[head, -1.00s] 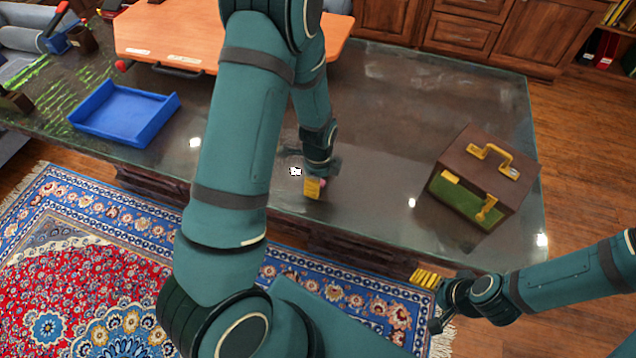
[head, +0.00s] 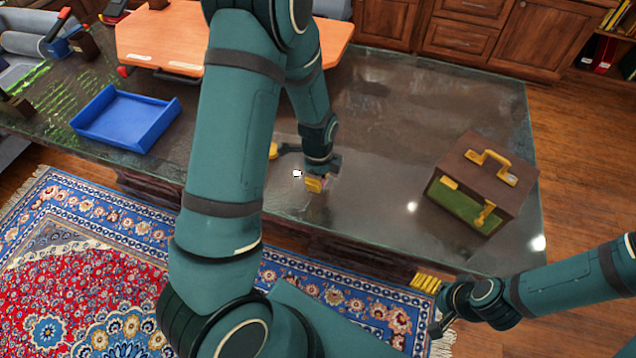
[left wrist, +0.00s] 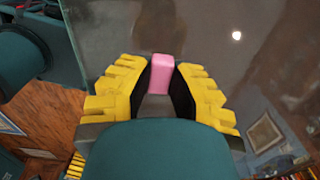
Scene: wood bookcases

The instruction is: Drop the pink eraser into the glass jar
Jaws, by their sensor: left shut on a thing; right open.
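The pink eraser (left wrist: 162,72) is held between the yellow fingers of my left gripper (left wrist: 160,82) in the left wrist view, its end sticking out past them. Whether the eraser touches the table I cannot tell. My right gripper (head: 431,303) is open and empty beyond the table's front edge at the lower right. No glass jar can be made out; my left arm covers part of the table.
A brown case with a yellow handle (head: 472,186) stands on the right of the table (head: 400,110). A blue tray (head: 127,118) and an orange board (head: 200,45) are on the left and back. A small white item (head: 297,173) shows beside my left gripper.

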